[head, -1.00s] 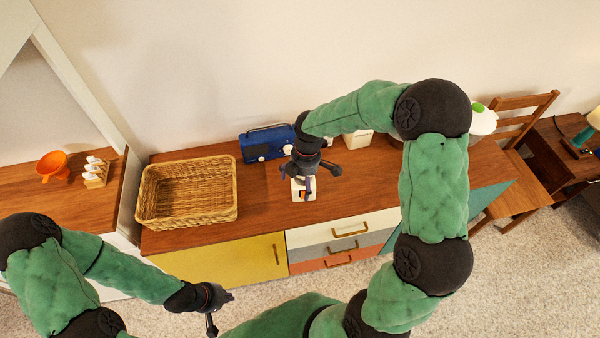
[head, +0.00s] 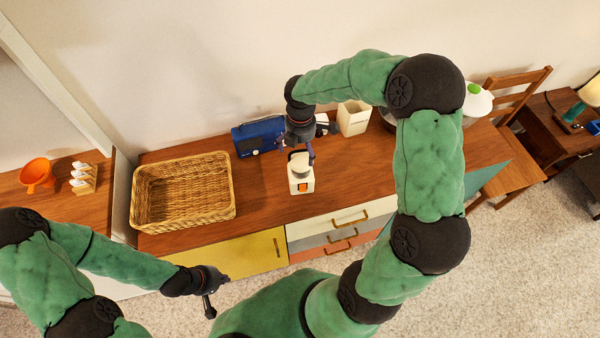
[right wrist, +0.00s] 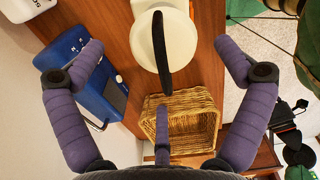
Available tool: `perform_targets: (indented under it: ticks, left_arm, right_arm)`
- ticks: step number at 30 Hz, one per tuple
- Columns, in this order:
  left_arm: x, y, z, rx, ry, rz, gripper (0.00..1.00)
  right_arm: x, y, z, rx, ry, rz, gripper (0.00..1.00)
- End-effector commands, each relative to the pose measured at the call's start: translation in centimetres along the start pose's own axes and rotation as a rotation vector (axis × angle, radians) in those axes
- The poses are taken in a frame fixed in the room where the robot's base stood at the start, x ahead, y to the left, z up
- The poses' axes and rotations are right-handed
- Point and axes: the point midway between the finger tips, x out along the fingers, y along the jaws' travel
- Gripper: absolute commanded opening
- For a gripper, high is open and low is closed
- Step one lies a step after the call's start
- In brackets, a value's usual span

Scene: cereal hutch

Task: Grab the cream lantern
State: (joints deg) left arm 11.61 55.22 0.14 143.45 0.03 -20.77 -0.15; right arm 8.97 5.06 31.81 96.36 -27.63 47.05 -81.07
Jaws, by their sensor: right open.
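The cream lantern (head: 302,184), a small boxy body with an orange panel on its front, stands upright on the wooden cabinet top. In the right wrist view its round cream top (right wrist: 178,45) shows with a dark handle bar across it. My right gripper (head: 298,150) is open, just above and behind the lantern in the head view. In the wrist view its purple fingers are spread on both sides of the lantern, with a third finger below. They hold nothing. My left gripper (head: 214,292) is in front of the cabinet, empty, its dark fingers apart.
A wicker basket (head: 184,222) stands left of the lantern. A blue radio (head: 260,134) is behind it, and a cream canister (head: 354,117) is at the back right. A white pot with a green knob (head: 478,103) is further right. The cabinet top (head: 350,185) right of the lantern is clear.

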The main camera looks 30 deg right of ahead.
Motion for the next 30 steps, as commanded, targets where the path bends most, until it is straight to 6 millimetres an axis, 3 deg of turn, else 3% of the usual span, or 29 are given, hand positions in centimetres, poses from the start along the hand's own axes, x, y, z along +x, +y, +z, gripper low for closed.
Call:
perform_targets:
  ticks: [11,19,27,28,30]
  left_arm:
    - [0.5,-0.2,0.0,0.000,0.000,0.000,0.00]
    - [1.2,-0.4,-0.1,0.000,0.001,0.000,0.00]
    - [1.2,-0.4,-0.1,0.000,0.001,0.000,0.00]
    - [1.2,-0.4,-0.1,0.000,0.001,0.000,0.00]
    - [1.2,-0.4,-0.1,0.000,0.001,0.000,0.00]
  right_arm:
    - [2.6,-0.2,-0.1,0.000,0.000,0.000,1.00]
    - [6.4,-0.5,-0.1,0.001,0.001,-0.001,1.00]
    - [6.8,-0.4,-0.1,0.001,0.001,0.002,1.00]
    - [6.8,-0.4,-0.1,0.001,0.001,0.002,0.97]
    - [6.8,-0.5,-0.1,0.001,0.001,0.001,0.77]
